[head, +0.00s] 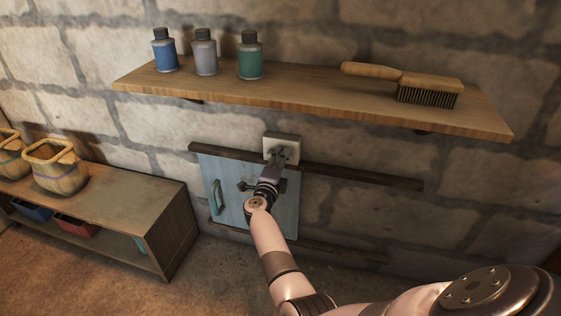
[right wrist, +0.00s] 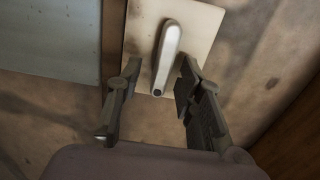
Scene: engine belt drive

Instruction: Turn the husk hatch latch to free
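The hatch (head: 233,180) is a pale blue panel with a teal handle (head: 215,196), set low on the stone wall and closed against it. The latch has a cream square plate (head: 294,148) at the hatch's upper right. In the right wrist view, a pale grey latch lever (right wrist: 170,42) slants slightly across its plate (right wrist: 204,28). My right gripper (head: 277,158) is at the plate and hides the lever in the head view. In the right wrist view, its fingers (right wrist: 160,75) are open on either side of the lever, with visible gaps. My left gripper is not in view.
A wooden shelf (head: 290,98) juts out above the hatch, holding blue, grey and green bottles and a brush (head: 410,82). Dark rails (head: 365,177) run along the wall above and below the hatch. A low bench (head: 125,205) with baskets stands left.

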